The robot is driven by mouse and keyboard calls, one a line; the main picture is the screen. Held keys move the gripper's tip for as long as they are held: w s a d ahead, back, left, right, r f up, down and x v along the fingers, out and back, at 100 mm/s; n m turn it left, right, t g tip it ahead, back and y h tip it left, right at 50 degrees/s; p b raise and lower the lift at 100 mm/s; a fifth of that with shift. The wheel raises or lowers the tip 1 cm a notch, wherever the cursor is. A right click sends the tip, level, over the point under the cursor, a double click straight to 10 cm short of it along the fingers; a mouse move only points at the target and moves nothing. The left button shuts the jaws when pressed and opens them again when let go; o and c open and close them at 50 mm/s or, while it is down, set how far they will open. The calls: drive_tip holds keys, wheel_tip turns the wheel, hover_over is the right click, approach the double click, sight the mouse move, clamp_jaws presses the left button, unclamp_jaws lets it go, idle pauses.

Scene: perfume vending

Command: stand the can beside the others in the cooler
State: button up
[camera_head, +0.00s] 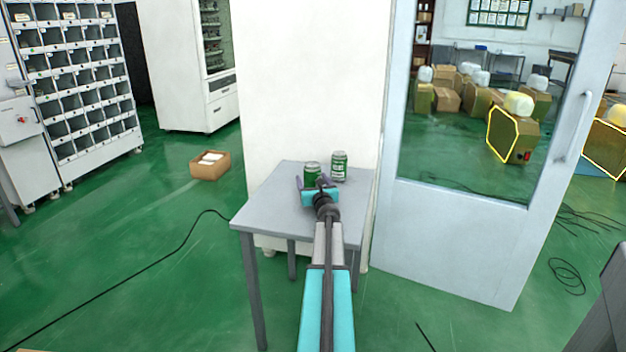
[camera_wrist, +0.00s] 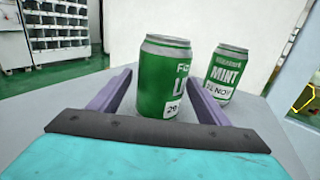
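Two green cans stand upright on a small grey table. The nearer can (camera_head: 311,171) also shows in the wrist view (camera_wrist: 164,78), with white lettering partly in sight. The other can (camera_head: 339,166), labelled "MINT" in the wrist view (camera_wrist: 226,72), stands behind it to the right. My gripper (camera_head: 312,181) is open, with its purple fingers on either side of the nearer can. In the wrist view, gaps show between the can and the fingers. A tall white cabinet (camera_head: 310,80) stands behind the table; its inside and any cans there are hidden.
The grey table (camera_head: 262,207) stands against the white cabinet. A glass-paned door (camera_head: 440,240) stands open to the right of the table. A cardboard box (camera_head: 210,172) lies on the green floor at left. Black cables cross the floor.

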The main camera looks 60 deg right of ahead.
sight(312, 170)
drive_tip(key=c, duration=1.4)
drive_tip(key=shift+r, duration=0.1)
drive_tip(key=shift+r+p, duration=0.35)
drive_tip(key=shift+r, duration=0.4)
wheel_tip(312, 170, up, 2)
drive_tip(key=shift+r+p, duration=0.25)
drive_tip(key=shift+p, duration=0.2)
drive_tip(key=v, duration=0.5)
drive_tip(key=s+d+v, duration=0.1)
drive_tip(key=v, duration=0.4)
drive_tip(key=r+v, duration=0.1)
drive_tip(key=v, duration=0.4)
drive_tip(key=shift+s, duration=0.6)
